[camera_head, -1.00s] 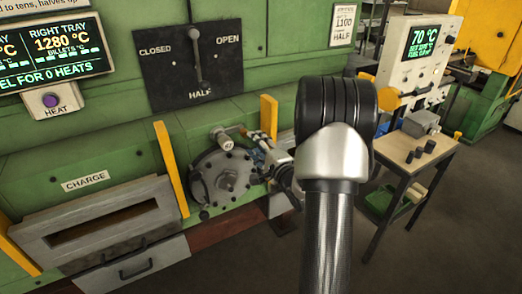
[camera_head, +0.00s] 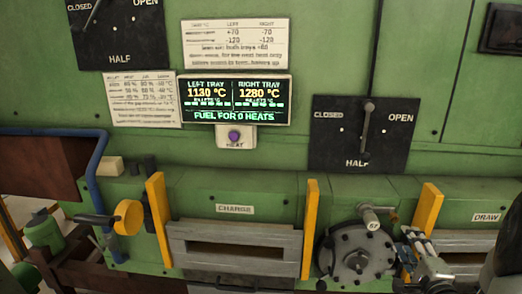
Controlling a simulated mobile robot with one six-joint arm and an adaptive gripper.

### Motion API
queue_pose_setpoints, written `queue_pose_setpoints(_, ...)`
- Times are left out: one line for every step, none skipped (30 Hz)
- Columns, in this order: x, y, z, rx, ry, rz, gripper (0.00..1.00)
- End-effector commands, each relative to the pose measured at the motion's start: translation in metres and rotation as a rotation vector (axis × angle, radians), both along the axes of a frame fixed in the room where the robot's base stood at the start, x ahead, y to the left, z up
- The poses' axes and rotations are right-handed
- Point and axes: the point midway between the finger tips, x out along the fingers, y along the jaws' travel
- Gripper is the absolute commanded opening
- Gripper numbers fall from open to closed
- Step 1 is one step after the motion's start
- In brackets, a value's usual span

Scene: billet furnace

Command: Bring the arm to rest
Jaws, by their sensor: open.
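My gripper (camera_head: 412,243) is at the lower right in the head view, just right of a round grey bolted disc (camera_head: 355,262). It is open and I see nothing between its fingers. A light cylindrical knob (camera_head: 372,217) marked with a number stands at the disc's upper right, close to the fingertips but apart from them as far as I can tell. My dark arm link is cut off at the right edge, so most of my arm is out of view.
Yellow posts (camera_head: 310,228) flank the grey CHARGE door (camera_head: 236,247). A lever plate (camera_head: 363,135) is above the disc. A lit display (camera_head: 236,100) reads left tray 1130 °C, right tray 1280 °C, fuel for 0 heats. A purple HEAT button (camera_head: 234,136) is below it.

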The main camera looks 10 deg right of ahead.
Motion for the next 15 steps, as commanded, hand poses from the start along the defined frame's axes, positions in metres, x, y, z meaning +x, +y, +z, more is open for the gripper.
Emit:
queue_pose_setpoints(0.007, 0.008, 0.006, -0.051, 0.033, 0.007, 0.45)
queue_pose_setpoints(0.01, 0.012, 0.009, -0.091, 0.066, 0.006, 0.45)
queue_pose_setpoints(0.015, 0.02, 0.013, -0.154, 0.117, 0.009, 0.45)
queue_pose_setpoints(0.018, 0.027, 0.017, -0.209, 0.163, 0.011, 0.45)
queue_pose_setpoints(0.021, 0.034, 0.021, -0.267, 0.211, 0.015, 0.45)
queue_pose_setpoints(0.023, 0.046, 0.026, -0.346, 0.28, 0.022, 0.45)
queue_pose_setpoints(0.023, 0.055, 0.029, -0.406, 0.334, 0.031, 0.45)
queue_pose_setpoints(0.021, 0.065, 0.033, -0.463, 0.386, 0.042, 0.45)
queue_pose_setpoints(0.018, 0.078, 0.038, -0.536, 0.455, 0.059, 0.45)
queue_pose_setpoints(0.014, 0.088, 0.04, -0.587, 0.506, 0.076, 0.45)
queue_pose_setpoints(0.009, 0.099, 0.043, -0.637, 0.553, 0.095, 0.45)
queue_pose_setpoints(0.001, 0.115, 0.046, -0.701, 0.616, 0.126, 0.45)
queue_pose_setpoints(-0.006, 0.126, 0.048, -0.746, 0.663, 0.155, 0.45)
queue_pose_setpoints(-0.014, 0.138, 0.05, -0.791, 0.706, 0.185, 0.45)
queue_pose_setpoints(-0.027, 0.155, 0.051, -0.847, 0.762, 0.232, 0.45)
